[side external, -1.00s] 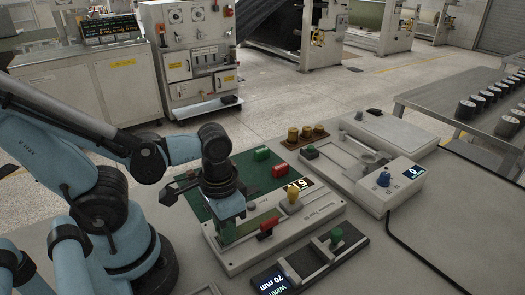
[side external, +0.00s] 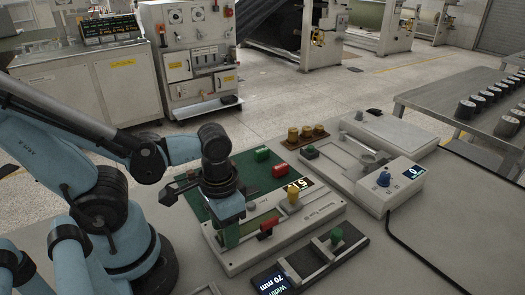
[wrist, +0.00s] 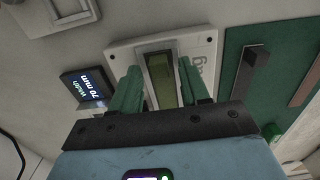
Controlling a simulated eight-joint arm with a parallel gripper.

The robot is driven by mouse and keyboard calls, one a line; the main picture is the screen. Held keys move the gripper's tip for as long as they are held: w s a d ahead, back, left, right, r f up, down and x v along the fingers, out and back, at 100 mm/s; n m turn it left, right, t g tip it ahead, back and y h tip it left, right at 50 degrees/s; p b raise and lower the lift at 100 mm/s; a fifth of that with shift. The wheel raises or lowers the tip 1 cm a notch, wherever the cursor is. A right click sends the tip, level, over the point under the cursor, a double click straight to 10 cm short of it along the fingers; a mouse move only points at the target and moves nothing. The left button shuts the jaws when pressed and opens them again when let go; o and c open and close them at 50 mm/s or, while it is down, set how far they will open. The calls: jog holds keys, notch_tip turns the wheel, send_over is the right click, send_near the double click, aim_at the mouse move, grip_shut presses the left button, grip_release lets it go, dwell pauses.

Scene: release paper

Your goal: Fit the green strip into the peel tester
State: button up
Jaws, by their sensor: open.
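A green-handled block (side external: 262,154) sits at the far edge of the green mat in the side view. Another green-handled piece (side external: 336,236) is on the dark gauge reading 70 mm. I cannot tell which is the green strip. The peel tester appears to be the pale machine with a blue knob and lit display (side external: 404,175), at the right. My gripper (side external: 238,236) points down over the left part of the pale weighing unit (side external: 322,212). In the wrist view its green fingers (wrist: 160,88) are apart, with an olive panel (wrist: 161,76) visible beyond them and nothing held.
The dark gauge (side external: 300,283) lies in front of the weighing unit. A red block (side external: 279,170) is on the mat, and red and yellow handles (side external: 293,195) stand on the weighing unit. A black cable (side external: 412,248) crosses the right tabletop, which is otherwise clear.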

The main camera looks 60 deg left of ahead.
notch_tip(320, 180, up, 12)
jog(key=w+a+f+t, duration=0.2)
jog(key=w+t, duration=0.5)
jog(key=w, duration=0.4)
jog(key=shift+a, duration=0.75)
jog(key=shift+f, duration=0.1)
jog(key=shift+c, duration=0.4)
